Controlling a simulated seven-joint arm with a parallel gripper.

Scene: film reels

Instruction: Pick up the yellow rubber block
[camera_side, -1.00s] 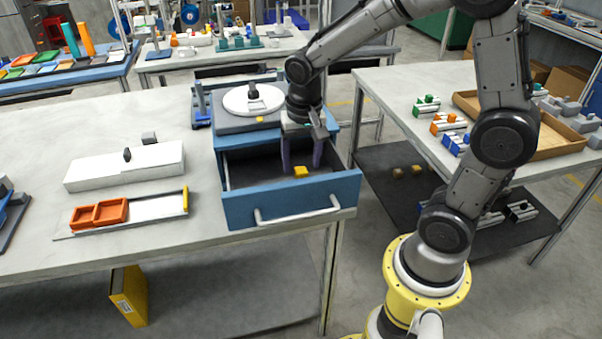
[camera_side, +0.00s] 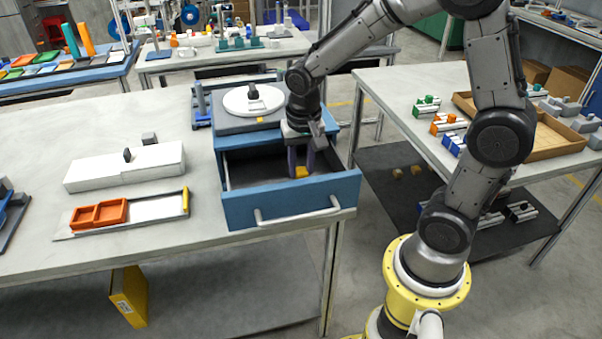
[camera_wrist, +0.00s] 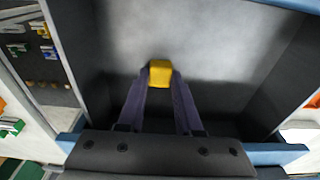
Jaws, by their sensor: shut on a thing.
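The yellow rubber block (camera_side: 301,171) is inside the open blue drawer (camera_side: 285,205), near its front right. It also shows in the wrist view (camera_wrist: 160,72), between my two purple fingertips. My gripper (camera_side: 301,168) reaches down into the drawer and is shut on the block. The fingers hold it on two opposite sides. I cannot tell whether the block touches the drawer floor.
The drawer walls stand close around my gripper. A round white plate (camera_side: 252,100) sits on top of the drawer unit. A white box (camera_side: 125,166) and an orange tray (camera_side: 100,213) lie on the table to the left. The rest of the drawer looks empty.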

